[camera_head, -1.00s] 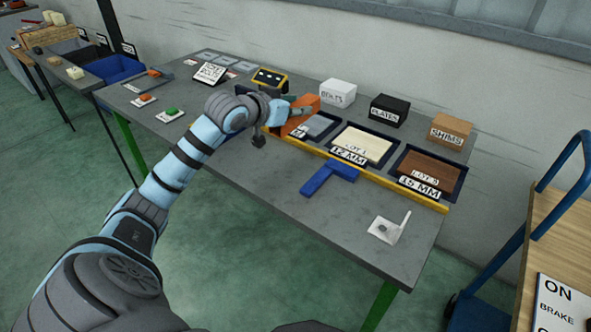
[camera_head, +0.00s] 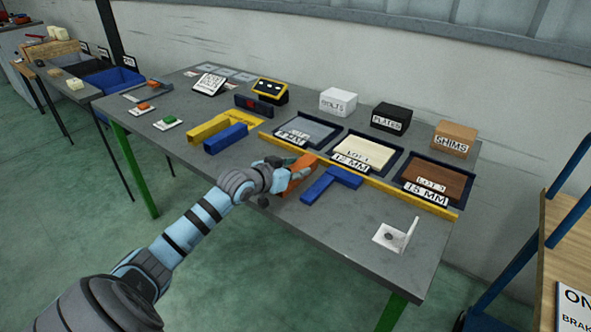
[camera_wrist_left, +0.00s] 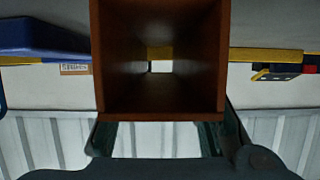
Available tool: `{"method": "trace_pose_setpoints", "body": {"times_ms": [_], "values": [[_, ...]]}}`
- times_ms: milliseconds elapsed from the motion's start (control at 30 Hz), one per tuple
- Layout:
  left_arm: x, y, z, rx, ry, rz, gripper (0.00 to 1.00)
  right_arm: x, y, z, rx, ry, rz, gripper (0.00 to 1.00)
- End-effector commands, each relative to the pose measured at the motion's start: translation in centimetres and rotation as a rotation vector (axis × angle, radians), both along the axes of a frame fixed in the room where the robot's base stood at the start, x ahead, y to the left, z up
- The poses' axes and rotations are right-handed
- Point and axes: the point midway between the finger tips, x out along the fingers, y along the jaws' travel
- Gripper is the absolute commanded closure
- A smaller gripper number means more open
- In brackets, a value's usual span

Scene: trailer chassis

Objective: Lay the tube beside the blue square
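The tube (camera_head: 300,173) is orange-brown, square in section and hollow. My left gripper (camera_head: 287,177) is shut on it, just left of the blue square. The wrist view looks into the tube's open end (camera_wrist_left: 158,110), with the fingers (camera_wrist_left: 160,138) at its lower sides. The blue square (camera_head: 331,184) is an L-shaped piece lying flat on the table in front of the yellow strip. A blue piece, apparently the square, shows at the upper left of the wrist view (camera_wrist_left: 40,37). I cannot tell whether the tube touches the table. My right gripper is not in view.
A yellow strip (camera_head: 385,182) edges the labelled trays behind. A white angle bracket (camera_head: 395,237) stands to the right. A yellow frame (camera_head: 212,128) and a blue bar (camera_head: 225,138) lie to the left. The grey table (camera_head: 330,222) is clear in front of the square.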

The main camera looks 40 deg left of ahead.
Motion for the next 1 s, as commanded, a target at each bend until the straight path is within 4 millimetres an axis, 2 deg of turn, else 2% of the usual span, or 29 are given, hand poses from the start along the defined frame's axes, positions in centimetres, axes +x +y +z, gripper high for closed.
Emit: {"method": "trace_pose_setpoints", "body": {"times_ms": [33, 100, 133, 467, 533, 667, 767, 900, 1000], "values": [[0.0, 0.0, -0.1, 0.000, 0.001, 0.000, 0.61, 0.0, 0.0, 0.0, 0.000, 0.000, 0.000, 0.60], [0.0, 0.0, 0.0, -0.001, 0.001, 0.000, 0.49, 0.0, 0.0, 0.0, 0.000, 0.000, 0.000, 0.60], [0.0, 0.0, 0.0, -0.001, 0.001, 0.000, 0.47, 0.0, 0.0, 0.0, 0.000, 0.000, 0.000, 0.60], [0.0, 0.0, 0.3, 0.000, 0.000, 0.000, 0.47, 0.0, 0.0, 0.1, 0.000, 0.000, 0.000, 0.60], [-0.6, 0.1, 0.5, 0.004, 0.002, 0.002, 0.47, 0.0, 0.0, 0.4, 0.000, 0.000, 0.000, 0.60], [-2.8, 0.0, 1.6, 0.006, 0.004, -0.003, 0.47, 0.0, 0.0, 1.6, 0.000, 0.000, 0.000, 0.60], [-5.2, 0.0, 2.7, 0.011, 0.008, -0.002, 0.47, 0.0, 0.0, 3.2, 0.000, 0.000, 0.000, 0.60], [-8.3, -0.2, 4.4, 0.011, 0.009, -0.006, 0.47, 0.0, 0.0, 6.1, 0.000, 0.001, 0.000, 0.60], [-9.6, -0.2, 5.0, 0.004, 0.005, 0.000, 0.47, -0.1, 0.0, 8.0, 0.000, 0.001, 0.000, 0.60]]}}
